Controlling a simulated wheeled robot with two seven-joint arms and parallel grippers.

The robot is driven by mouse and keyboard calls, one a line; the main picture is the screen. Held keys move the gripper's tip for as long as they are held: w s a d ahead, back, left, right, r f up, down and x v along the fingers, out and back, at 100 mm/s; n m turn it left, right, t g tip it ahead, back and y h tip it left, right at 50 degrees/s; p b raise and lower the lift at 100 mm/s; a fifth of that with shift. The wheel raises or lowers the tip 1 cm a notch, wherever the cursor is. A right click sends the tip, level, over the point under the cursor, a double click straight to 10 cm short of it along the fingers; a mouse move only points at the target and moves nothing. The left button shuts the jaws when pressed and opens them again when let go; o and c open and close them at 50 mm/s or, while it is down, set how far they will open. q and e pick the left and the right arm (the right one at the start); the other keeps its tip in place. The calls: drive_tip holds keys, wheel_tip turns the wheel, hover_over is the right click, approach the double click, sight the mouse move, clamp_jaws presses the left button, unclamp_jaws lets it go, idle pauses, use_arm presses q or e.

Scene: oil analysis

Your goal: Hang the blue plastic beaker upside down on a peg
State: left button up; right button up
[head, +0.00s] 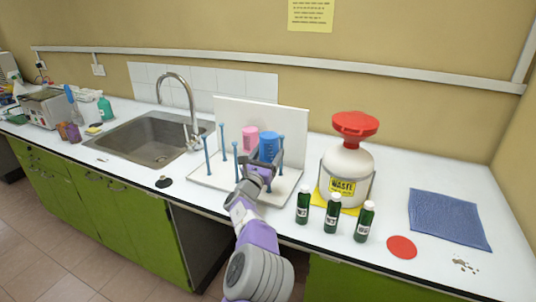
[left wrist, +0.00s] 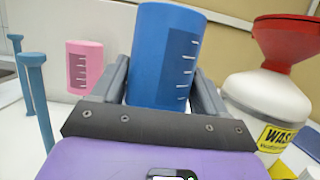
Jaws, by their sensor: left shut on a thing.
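My left gripper (head: 262,163) is shut on the blue plastic beaker (head: 269,145), which stands roughly upright in line between the fingers. In the left wrist view the beaker (left wrist: 166,55) shows white scale marks on its side, with a finger on each side of it. I cannot tell whether its mouth faces up or down. The beaker is over the white drying rack (head: 212,180), among its blue pegs (head: 235,158). Whether it touches a peg is hidden. A pink beaker (head: 250,138) is just left of it, near the rack's back panel. My right gripper is not in view.
A white waste container (head: 346,170) with a red funnel (head: 355,124) stands close right of the rack. Several dark green bottles (head: 332,213) stand in front of it. The sink (head: 150,138) and faucet are on the left. A blue cloth (head: 447,218) lies far right.

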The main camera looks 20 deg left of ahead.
use_arm(q)
wheel_tip(320, 180, down, 5)
drive_tip(key=shift+r, duration=0.15)
idle(0.7)
drive_tip(key=o, duration=1.1)
drive_tip(key=shift+c, duration=0.2)
drive_tip(key=shift+s, duration=0.1)
drive_tip(key=p+v, duration=0.1)
drive_tip(key=v, duration=0.6)
drive_tip(key=shift+s, duration=0.2)
drive_tip(key=shift+a, duration=0.1)
